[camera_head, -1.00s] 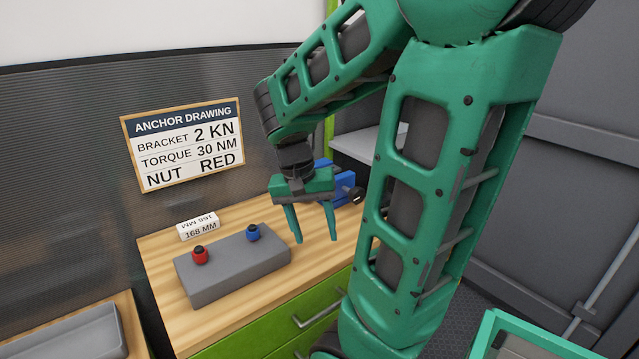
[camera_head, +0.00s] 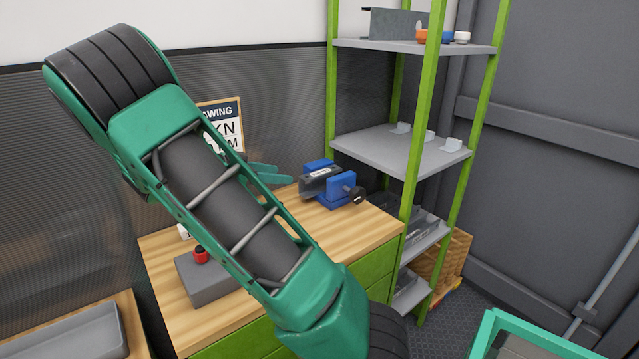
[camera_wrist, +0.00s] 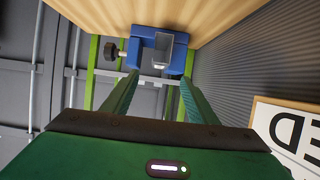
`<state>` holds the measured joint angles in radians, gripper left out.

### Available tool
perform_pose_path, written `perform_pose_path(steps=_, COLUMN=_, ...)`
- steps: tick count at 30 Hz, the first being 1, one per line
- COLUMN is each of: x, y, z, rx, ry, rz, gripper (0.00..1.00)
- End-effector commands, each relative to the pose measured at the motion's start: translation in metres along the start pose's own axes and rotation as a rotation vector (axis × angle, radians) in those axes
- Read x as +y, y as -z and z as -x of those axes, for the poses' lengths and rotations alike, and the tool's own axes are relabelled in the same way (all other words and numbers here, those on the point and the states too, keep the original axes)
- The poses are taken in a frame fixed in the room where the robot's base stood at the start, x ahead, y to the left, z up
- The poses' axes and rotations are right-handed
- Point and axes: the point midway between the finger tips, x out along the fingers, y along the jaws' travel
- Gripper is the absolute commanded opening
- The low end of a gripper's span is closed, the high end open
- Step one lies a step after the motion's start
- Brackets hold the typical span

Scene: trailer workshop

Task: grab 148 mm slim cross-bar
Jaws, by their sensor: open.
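I cannot make out for certain which piece is the 148 mm slim cross-bar. A grey piece (camera_head: 320,177) sits in the blue vise (camera_head: 342,184) at the back right of the wooden bench. In the wrist view the vise (camera_wrist: 176,42) and the grey piece (camera_wrist: 161,49) appear beyond my fingertips. My gripper (camera_wrist: 160,76) is open, with nothing between its fingers. In the head view my gripper (camera_head: 270,174) is partly hidden behind my arm, left of the vise and apart from it.
A green-posted shelf (camera_head: 375,150) stands right of the bench (camera_head: 365,225), with grey parts on several levels. A grey block (camera_head: 205,283) with a red-topped peg (camera_head: 201,254) lies at the bench's left. A wall sign (camera_head: 228,118) is partly covered by my arm.

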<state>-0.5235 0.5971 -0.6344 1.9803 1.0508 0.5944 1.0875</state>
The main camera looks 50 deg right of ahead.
Motion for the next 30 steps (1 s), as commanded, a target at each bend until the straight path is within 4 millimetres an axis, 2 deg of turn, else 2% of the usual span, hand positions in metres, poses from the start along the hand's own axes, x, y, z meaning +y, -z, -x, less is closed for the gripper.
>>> perform_pose_path(steps=5, x=-0.001, y=0.001, z=-0.014, rx=0.009, ry=-0.001, rz=-0.008, gripper=0.53)
perform_pose_path(steps=12, x=0.0, y=0.001, z=-0.049, rx=0.007, ry=-0.003, rz=-0.007, gripper=0.53)
perform_pose_path(steps=20, x=0.0, y=0.002, z=-0.067, rx=0.006, ry=-0.003, rz=-0.005, gripper=0.53)
perform_pose_path(steps=27, x=0.001, y=0.003, z=-0.1, rx=0.006, ry=-0.004, rz=-0.006, gripper=0.53)
perform_pose_path(steps=30, x=0.001, y=0.003, z=-0.107, rx=0.006, ry=-0.002, rz=-0.006, gripper=0.53)
